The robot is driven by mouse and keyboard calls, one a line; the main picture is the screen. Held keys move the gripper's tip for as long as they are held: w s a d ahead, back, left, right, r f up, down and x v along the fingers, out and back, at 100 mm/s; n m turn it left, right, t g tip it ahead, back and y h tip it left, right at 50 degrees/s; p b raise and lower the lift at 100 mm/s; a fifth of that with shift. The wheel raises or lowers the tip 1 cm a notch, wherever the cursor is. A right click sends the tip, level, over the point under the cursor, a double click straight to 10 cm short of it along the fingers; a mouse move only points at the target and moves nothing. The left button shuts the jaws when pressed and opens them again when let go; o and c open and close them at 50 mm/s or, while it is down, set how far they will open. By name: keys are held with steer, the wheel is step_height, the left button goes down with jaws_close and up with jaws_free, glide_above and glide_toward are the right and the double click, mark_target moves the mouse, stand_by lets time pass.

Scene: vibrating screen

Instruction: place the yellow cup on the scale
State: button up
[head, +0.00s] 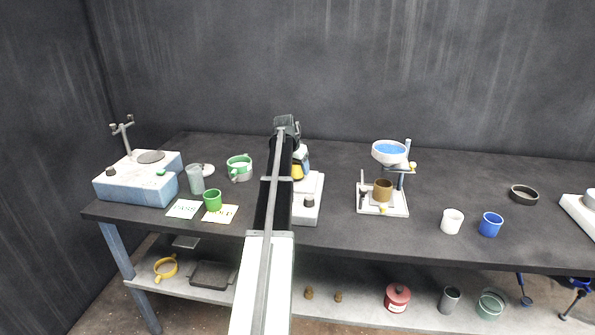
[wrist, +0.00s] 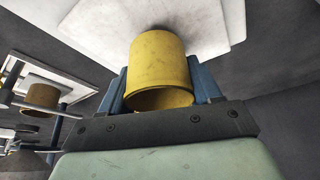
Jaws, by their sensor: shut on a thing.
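The yellow cup (wrist: 160,62) is held between the blue fingers of my gripper (wrist: 160,88) in the wrist view. In the head view a small yellow part of the cup (head: 298,172) shows beside my arm, and my gripper (head: 301,157) is mostly hidden. A white device with a dark knob, apparently the scale (head: 313,186), stands right below the cup, partly covered by my arm. A white plate (wrist: 215,22) lies beyond the cup in the wrist view. I cannot tell whether the cup touches it.
A white stand (head: 400,208) with a brown cup (head: 383,190) is to the right. A white cup (head: 452,221) and a blue cup (head: 490,224) stand farther right. A green cup (head: 212,200), a grey beaker (head: 195,179) and a blue-white machine (head: 135,188) are at left.

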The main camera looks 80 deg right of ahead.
steer(key=shift+f, duration=0.75)
steer(key=shift+f, duration=0.15)
steer(key=o, duration=1)
steer(key=v, duration=1.2)
steer(key=shift+w, duration=0.1)
steer(key=shift+w, duration=0.1)
